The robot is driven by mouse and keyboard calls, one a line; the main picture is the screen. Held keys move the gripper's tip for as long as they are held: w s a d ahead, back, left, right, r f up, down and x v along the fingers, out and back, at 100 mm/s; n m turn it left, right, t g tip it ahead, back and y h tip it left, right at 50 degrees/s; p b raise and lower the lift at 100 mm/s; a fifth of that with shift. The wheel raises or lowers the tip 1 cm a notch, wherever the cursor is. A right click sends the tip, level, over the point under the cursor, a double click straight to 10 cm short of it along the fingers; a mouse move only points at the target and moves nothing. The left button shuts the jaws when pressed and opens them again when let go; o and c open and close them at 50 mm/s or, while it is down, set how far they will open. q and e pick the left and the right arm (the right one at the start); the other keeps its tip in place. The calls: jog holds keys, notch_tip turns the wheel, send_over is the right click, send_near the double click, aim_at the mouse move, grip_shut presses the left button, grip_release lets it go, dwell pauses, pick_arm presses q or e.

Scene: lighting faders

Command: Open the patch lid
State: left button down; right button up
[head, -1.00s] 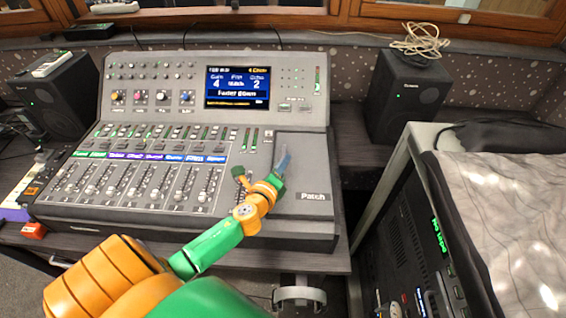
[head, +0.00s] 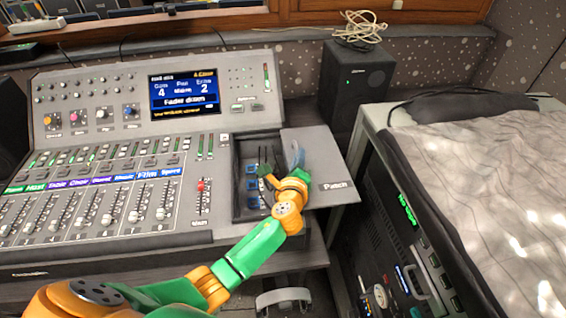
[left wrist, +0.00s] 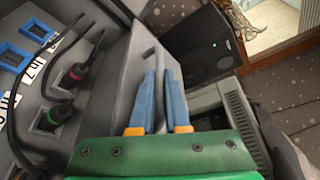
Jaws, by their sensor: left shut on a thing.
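The grey patch lid (head: 321,172), labelled "Patch", is slid to the right on the mixing desk and overhangs its right edge. Left of it the patch bay (head: 246,180) lies open, a dark recess with blue sockets and cables. My left gripper (head: 297,155) is at the lid's left part. In the left wrist view its two blue fingers (left wrist: 158,98) are shut on the lid's upright grey handle (left wrist: 158,75). The lid (left wrist: 118,85) also shows there, with plugs and blue-framed sockets to its left. My right gripper is not in view.
The mixing desk (head: 120,232) has several faders and a lit screen (head: 184,91). A black speaker (head: 354,80) stands behind the lid on the right. A rack (head: 400,235) with a cloth-covered top (head: 480,160) stands close to the right of the desk.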

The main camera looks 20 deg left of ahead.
pick_arm(q)
jog(key=shift+w+d, duration=0.2)
jog(key=c, duration=1.2)
grip_release()
jog(key=v, duration=0.7)
jog(key=shift+p, duration=0.4)
